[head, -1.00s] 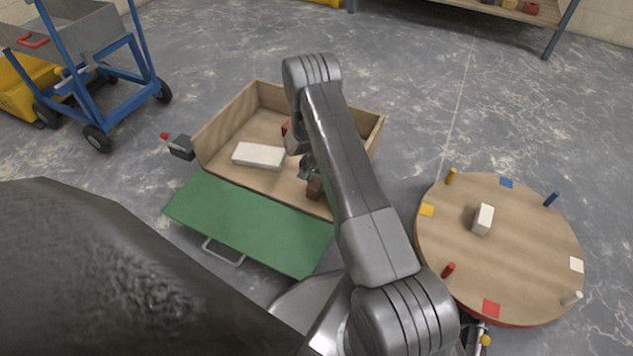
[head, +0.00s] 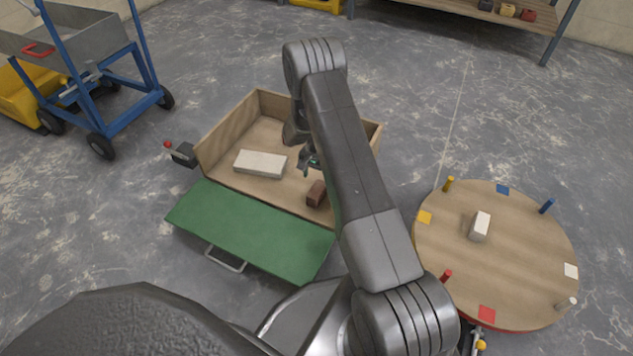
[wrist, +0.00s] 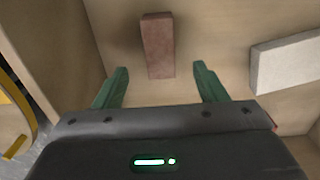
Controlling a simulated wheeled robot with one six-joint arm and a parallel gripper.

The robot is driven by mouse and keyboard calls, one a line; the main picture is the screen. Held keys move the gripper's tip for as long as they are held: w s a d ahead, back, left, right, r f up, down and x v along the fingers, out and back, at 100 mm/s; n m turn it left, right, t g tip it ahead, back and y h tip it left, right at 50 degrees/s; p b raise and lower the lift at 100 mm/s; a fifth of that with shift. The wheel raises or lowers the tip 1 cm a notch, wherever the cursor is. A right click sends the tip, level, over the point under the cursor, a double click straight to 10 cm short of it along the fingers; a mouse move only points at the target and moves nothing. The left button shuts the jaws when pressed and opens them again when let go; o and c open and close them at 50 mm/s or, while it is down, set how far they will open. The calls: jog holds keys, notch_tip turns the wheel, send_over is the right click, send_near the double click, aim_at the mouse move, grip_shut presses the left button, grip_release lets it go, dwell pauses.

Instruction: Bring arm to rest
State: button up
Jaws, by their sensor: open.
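My gripper (wrist: 160,90) is open and empty, with its two green fingers spread apart in the wrist view. In the head view my gripper (head: 308,162) hangs over the wooden box (head: 226,128), partly hidden by my arm. A reddish-brown block (head: 317,193) lies on the box floor near the green flap. In the wrist view the brown block (wrist: 157,45) lies beyond the fingertips, apart from them. A white block (head: 260,164) lies in the box to the left; it also shows in the wrist view (wrist: 287,62).
A round wooden turntable (head: 520,235) with coloured pegs and patches stands at right, bearing a white block (head: 480,226). The green flap (head: 250,230) lies open in front of the box. A blue-framed cart (head: 110,90) stands at back left. Bare floor lies behind the box.

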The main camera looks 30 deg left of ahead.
aim_at(316, 190)
notch_tip(316, 190, up, 5)
jog(key=shift+r+p, duration=0.2)
jog(key=shift+p, duration=0.45)
notch_tip(316, 190, down, 14)
jog(key=b, duration=0.5)
jog(key=shift+r, duration=0.45)
